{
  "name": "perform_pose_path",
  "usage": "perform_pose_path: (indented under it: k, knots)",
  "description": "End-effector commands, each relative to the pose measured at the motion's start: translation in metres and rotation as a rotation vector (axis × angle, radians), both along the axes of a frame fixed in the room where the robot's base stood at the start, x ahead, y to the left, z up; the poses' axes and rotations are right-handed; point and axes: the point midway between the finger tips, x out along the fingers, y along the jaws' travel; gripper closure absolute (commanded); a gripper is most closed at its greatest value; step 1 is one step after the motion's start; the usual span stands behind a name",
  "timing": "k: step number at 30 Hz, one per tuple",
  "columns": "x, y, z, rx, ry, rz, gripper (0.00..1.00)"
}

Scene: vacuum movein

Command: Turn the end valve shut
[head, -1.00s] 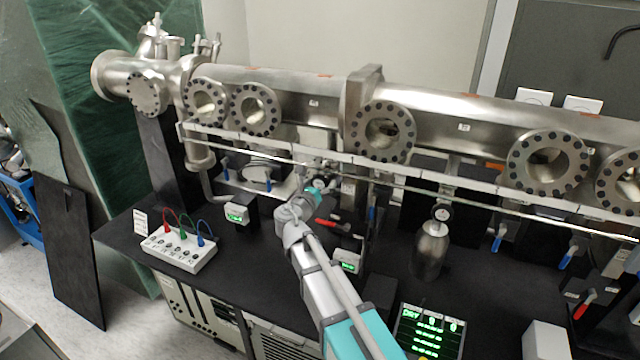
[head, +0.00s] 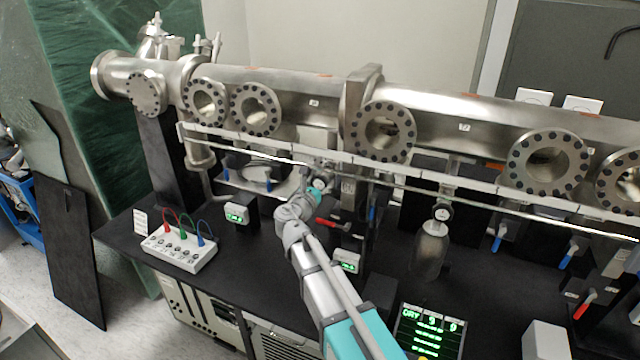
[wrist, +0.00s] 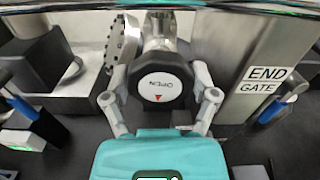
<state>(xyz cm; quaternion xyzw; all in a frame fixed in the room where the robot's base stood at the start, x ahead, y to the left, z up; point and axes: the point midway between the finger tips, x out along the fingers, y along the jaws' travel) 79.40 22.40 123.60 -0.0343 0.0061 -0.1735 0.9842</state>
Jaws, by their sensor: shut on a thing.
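The end valve's round black knob (wrist: 162,88) fills the middle of the wrist view. Its face carries a tilted word that looks like OPEN and a small red triangle. My gripper (wrist: 160,98) has one finger on each side of the knob and is shut on it. A white END GATE label (wrist: 265,80) is on the metal plate to the right. In the head view my gripper (head: 319,190) reaches in under the long steel beam tube (head: 440,115); the knob is mostly hidden there by the gripper and wrist.
A red-handled valve (head: 330,223) and a small green display (head: 346,262) are close to the right of my wrist. A rail (head: 290,150) runs just above it. A white box with coloured cables (head: 180,250) stands at left on the black bench.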

Motion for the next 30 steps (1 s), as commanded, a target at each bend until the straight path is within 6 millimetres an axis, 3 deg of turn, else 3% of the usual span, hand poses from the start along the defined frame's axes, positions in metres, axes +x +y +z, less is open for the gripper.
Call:
perform_pose_path:
  k: [30]
  knots:
    - [0.0006,-0.0006,0.0000,0.857,-0.313,0.001,0.72]
